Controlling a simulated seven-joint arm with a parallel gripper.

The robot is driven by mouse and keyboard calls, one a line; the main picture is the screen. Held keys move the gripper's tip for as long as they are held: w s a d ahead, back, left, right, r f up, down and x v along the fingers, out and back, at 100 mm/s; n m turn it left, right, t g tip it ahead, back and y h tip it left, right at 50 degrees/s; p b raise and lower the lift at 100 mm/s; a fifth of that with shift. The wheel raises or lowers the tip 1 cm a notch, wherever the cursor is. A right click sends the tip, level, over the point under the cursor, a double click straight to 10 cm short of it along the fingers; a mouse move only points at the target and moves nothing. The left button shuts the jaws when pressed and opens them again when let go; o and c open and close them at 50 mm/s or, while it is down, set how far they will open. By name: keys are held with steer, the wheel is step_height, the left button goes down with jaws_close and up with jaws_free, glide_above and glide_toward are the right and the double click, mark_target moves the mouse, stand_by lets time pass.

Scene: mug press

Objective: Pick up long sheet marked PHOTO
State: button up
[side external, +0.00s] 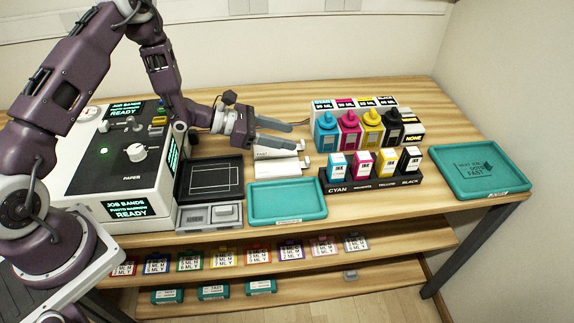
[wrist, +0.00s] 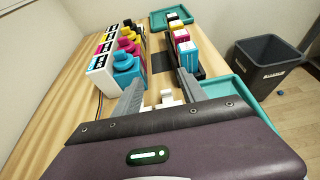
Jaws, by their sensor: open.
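My gripper (side external: 297,137) is open and empty above the table, its fingers pointing right. Just below and in front of it lie two pale, elongated white pieces, a rear one (side external: 280,154) and a front one (side external: 283,171). Each has a small white block at its right end. Small print on the rear one is too small to read surely, and I cannot make out the word PHOTO on either. In the wrist view, white parts (wrist: 167,98) show between the open fingers (wrist: 160,82), apart from them; my gripper body hides the rest.
A printer (side external: 128,158) with a dark tray (side external: 210,194) stands left. An empty teal tray (side external: 287,217) lies in front. Ink bottles (side external: 371,128) and a cartridge rack (side external: 375,187) stand right, before another teal tray (side external: 437,165). A dark bin (wrist: 266,66) stands beyond the table.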

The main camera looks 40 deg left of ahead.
glide_toward(300, 165)
steer(key=w+d, duration=0.3)
steer(key=shift+w+d+r, duration=0.1)
steer(key=shift+w+r, duration=0.1)
steer(key=shift+r, duration=0.05)
steer(key=shift+w+d+f, duration=0.2)
steer(key=shift+f, duration=0.1)
steer(key=x, duration=0.4)
steer(key=shift+w+d+f, duration=0.1)
steer(key=shift+w, duration=0.05)
jaws_close()
